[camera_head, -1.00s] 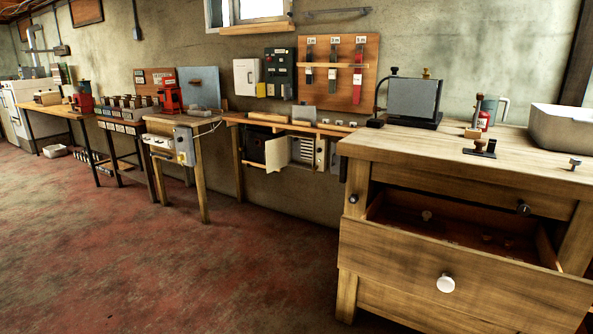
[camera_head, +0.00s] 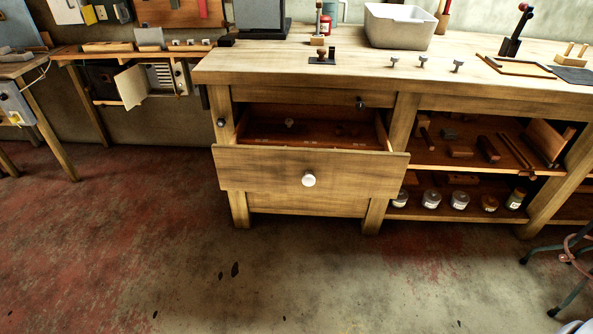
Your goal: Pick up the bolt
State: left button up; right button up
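Three small grey T-shaped pieces that look like bolts stand along the front of the wooden workbench top (camera_head: 260,66): a left one (camera_head: 393,61), a middle one (camera_head: 422,62) and a right one (camera_head: 457,66). The drawer (camera_head: 250,165) below is pulled open. I cannot tell which piece is the task's bolt. Neither of my grippers is in view.
A grey bin (camera_head: 398,27) stands behind the T-shaped pieces, and a dark fixture (camera_head: 322,58) to their left. A wooden tray (camera_head: 518,66) lies to the right. The open drawer with its white knob (camera_head: 308,179) juts forward. A stool (camera_head: 570,255) stands at right; the floor in front is clear.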

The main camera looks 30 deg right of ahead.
aim_at(424, 58)
jog(key=z, duration=1.6)
jog(key=i+l, duration=0.1)
jog(key=i, duration=0.95)
jog(key=i+l, duration=0.1)
jog(key=i, duration=0.9)
jog(key=j+u, duration=0.05)
